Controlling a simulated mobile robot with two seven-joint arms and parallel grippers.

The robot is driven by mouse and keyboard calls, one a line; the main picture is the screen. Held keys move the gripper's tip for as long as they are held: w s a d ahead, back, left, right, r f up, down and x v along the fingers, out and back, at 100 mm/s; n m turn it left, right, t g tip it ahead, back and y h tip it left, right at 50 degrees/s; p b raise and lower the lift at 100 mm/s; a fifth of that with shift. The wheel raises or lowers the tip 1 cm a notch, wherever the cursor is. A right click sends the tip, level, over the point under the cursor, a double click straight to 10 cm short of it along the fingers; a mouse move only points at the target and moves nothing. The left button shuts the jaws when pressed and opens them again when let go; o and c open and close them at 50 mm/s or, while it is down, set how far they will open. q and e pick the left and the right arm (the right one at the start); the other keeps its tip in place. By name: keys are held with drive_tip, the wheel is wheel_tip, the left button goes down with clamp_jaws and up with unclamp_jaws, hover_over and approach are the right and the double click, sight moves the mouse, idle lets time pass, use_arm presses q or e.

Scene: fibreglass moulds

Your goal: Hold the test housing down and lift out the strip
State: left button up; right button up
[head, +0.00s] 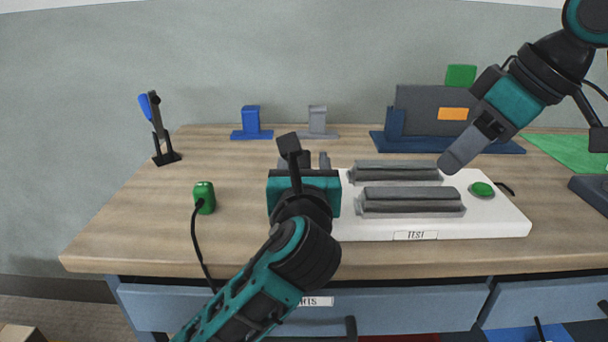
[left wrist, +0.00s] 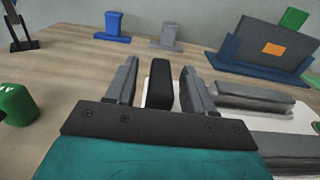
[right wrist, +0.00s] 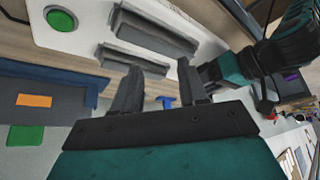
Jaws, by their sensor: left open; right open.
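The test housing is a white base (head: 380,231) with a TEST label, two long grey ridged blocks (head: 410,200) and a green button (head: 482,189) at its right end. My left gripper (head: 314,160) is at the housing's left end, open. In the left wrist view a dark upright block (left wrist: 160,84) shows between its fingers; I cannot tell whether they touch it. My right gripper (head: 450,160) is open above the housing's right part, near the rear grey block (head: 395,170). I cannot make out a separate strip.
A green canister (head: 204,197) with a black cable stands at left, near a black stand (head: 166,157) holding a blue-handled tool. Blue (head: 251,122) and grey (head: 317,120) stands and a dark panel with an orange label (head: 420,108) line the back. The table's left is mostly free.

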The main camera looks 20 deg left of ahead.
use_arm(q)
drive_tip(key=shift+w, duration=0.15)
drive_tip(key=shift+c, duration=0.2)
clamp_jaws()
idle(0.5)
